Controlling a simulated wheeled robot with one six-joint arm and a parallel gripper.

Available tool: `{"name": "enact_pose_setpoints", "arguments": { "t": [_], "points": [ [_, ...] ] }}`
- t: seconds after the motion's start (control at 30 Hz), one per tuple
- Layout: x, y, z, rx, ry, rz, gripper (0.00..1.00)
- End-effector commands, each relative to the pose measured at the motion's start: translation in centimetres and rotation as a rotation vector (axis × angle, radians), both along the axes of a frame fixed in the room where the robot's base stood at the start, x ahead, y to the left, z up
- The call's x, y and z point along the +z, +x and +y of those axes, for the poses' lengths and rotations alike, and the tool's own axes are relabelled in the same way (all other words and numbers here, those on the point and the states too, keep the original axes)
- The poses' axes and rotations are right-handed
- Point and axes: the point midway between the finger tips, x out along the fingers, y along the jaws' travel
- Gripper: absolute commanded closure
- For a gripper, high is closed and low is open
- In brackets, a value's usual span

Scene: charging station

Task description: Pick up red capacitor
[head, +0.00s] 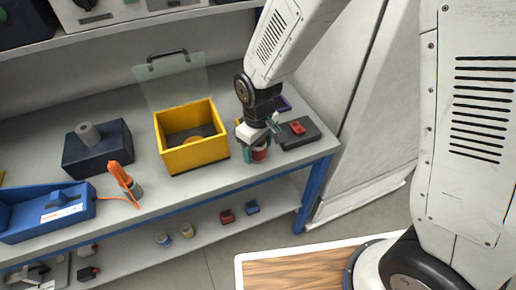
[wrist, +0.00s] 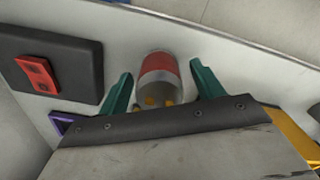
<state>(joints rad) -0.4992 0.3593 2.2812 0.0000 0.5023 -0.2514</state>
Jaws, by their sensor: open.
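The red capacitor (wrist: 160,76) is a short cylinder with a red band and a grey metal part, seen in the wrist view between two teal fingers. My gripper (wrist: 160,85) is open, with one finger on each side of it and a visible gap on both sides. In the head view the red capacitor (head: 260,154) shows partly below my gripper (head: 259,150) near the front right of the workbench. The gripper hides part of it.
A yellow open box (head: 172,160) with a raised clear lid stands left of my gripper. A dark block with a red piece (head: 299,131) lies close on the right. Small parts lie on the lower shelf (head: 205,236).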

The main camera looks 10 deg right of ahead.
Motion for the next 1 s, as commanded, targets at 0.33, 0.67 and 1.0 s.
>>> {"name": "enact_pose_setpoints", "arguments": {
  "t": [0.33, 0.67, 1.0],
  "points": [
    [-0.96, 0.01, -0.02, 0.0, 0.001, -0.001, 0.33],
    [-0.93, 0.02, -0.01, 0.0, 0.001, -0.001, 0.83],
    [-0.18, 0.09, -0.02, -0.001, 0.002, -0.004, 0.83]
  ]
}}
